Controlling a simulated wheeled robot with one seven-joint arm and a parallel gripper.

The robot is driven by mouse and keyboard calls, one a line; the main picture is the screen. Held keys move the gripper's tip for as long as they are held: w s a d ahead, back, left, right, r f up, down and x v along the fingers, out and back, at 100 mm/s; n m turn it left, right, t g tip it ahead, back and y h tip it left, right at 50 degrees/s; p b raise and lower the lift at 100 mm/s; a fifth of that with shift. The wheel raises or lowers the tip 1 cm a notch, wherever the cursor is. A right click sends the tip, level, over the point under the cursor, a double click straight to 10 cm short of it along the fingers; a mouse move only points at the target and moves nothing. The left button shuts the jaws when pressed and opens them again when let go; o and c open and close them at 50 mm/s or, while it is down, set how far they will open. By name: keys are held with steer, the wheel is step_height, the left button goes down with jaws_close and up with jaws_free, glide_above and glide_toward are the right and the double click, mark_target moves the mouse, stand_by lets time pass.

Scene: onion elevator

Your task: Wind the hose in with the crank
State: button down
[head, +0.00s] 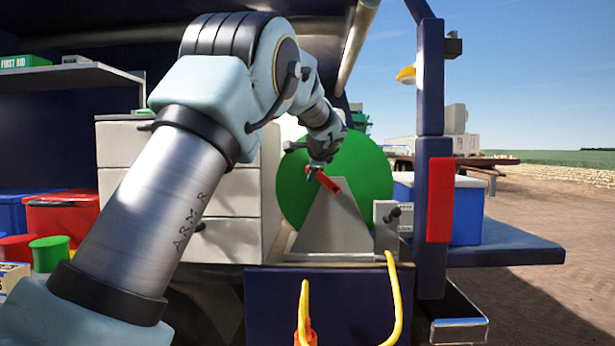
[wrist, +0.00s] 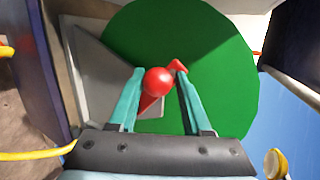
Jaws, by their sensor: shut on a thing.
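The hose reel has a big green disc (head: 372,178) on a grey stand (head: 335,228); the disc fills the middle of the wrist view (wrist: 215,60). The red crank (head: 330,184) is on the front of the reel, and its round red knob (wrist: 158,81) shows in the wrist view. My gripper (head: 316,170) is at the upper end of the crank, its teal fingers (wrist: 158,88) either side of the knob and shut on it. The yellow hose (head: 396,300) hangs below the reel, with an orange end (head: 305,325) at the lower middle.
A small grey block with a black knob (head: 392,217) stands right of the reel. White drawers (head: 225,190) are to its left. A dark blue post with a red panel (head: 439,200) and a blue box (head: 468,210) are to the right. Open ground lies beyond.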

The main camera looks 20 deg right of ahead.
steer(key=shift+s+d+r+m+t+y, duration=0.3)
steer(key=shift+d+m, duration=0.2)
steer(key=shift+d, duration=0.05)
steer(key=shift+c, duration=2.3)
jaws_free()
steer(key=b+v, duration=0.2)
steer(key=v, duration=0.8)
steer(key=shift+s+r, duration=0.2)
steer(key=shift+s, duration=0.15)
steer(key=shift+a, duration=0.1)
